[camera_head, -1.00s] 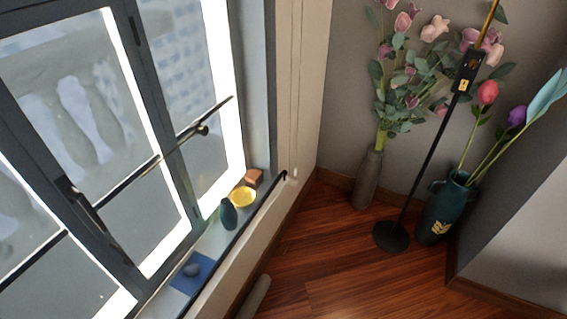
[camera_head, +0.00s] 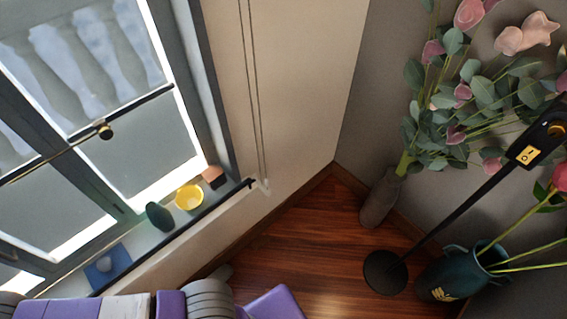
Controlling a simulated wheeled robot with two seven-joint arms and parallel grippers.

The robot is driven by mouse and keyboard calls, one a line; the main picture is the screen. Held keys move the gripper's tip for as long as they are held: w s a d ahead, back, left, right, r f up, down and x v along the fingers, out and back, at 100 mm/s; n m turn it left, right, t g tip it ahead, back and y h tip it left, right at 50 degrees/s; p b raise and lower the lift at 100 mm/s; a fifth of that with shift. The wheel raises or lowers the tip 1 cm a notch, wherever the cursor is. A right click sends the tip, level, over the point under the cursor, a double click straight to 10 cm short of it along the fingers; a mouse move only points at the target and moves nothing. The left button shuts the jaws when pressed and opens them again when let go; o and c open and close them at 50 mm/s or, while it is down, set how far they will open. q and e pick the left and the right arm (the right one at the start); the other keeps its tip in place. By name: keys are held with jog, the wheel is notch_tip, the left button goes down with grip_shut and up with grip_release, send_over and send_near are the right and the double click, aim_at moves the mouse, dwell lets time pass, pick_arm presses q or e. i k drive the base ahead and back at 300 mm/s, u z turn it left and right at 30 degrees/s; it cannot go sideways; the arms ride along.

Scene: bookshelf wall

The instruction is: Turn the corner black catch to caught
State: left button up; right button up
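The black catch (camera_head: 518,172) is a dark box on a slim black pole that rises from a round black base (camera_head: 386,272) on the floor in the corner. It is at the right edge of the head view and partly cut off. A yellow label with a small dark mark (camera_head: 528,154) is on its face, and a round gold-and-black part (camera_head: 556,129) sits above the label. I cannot tell which setting it is at. Purple, white and grey parts of my own arm show along the bottom edge. Neither gripper shows.
A grey vase with pink flowers (camera_head: 379,199) and a teal vase (camera_head: 455,270) stand beside the pole. The window sill at left holds a yellow bowl (camera_head: 189,198), a dark vase (camera_head: 159,217) and a blue book (camera_head: 107,266). Wooden floor (camera_head: 300,240) is open in front.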

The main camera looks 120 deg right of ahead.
aim_at(249, 181)
jog(key=k, duration=0.15)
jog(key=z, duration=3.95)
jog(key=k, duration=0.45)
jog(key=z, duration=1)
jog(key=i, duration=0.4)
jog(key=u, duration=0.95)
jog(key=i, duration=0.75)
jog(key=u, duration=0.75)
